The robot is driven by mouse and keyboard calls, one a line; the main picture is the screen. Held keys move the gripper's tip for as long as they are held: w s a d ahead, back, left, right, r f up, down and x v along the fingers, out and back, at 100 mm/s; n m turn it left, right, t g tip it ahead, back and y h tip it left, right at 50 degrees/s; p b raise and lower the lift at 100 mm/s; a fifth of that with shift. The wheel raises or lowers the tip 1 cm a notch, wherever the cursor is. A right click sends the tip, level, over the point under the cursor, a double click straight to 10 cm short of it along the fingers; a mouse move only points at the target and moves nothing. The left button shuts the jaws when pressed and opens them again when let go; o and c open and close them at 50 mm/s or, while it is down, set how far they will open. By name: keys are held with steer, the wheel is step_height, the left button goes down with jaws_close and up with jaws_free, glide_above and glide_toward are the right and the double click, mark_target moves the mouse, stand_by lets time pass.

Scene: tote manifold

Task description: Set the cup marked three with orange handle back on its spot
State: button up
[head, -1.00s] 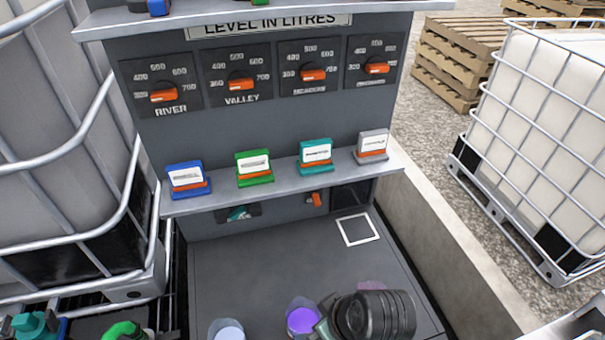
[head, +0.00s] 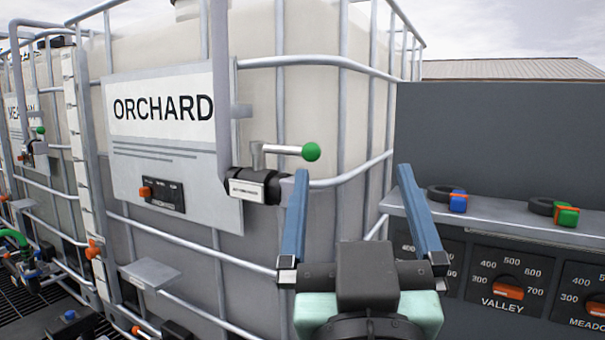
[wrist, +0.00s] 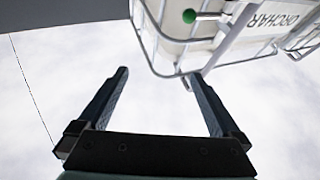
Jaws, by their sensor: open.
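My gripper (head: 353,170) is raised in front of the ORCHARD tank in the head view, its two blue fingers spread wide and pointing up. Nothing is between them. In the wrist view the open fingers (wrist: 159,73) stand against pale sky, also empty. No cup with an orange handle shows in either current view. The cup's spot does not show either.
The caged ORCHARD tank (head: 270,110) fills the middle, with a green-knobbed valve handle (head: 310,152) close to the left finger. A grey panel with a VALLEY dial (head: 508,288) and a shelf (head: 490,228) with blue and green tags stands at right.

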steer(key=s+a+r+t+y, duration=0.2)
steer(key=s+a+r+t, duration=0.2)
steer(key=r, duration=0.5)
steer(key=s+a, duration=0.1)
steer(key=s, duration=0.1)
steer(key=shift+s+a, duration=0.25)
steer(key=shift+s, duration=0.05)
steer(key=shift+f, duration=0.1)
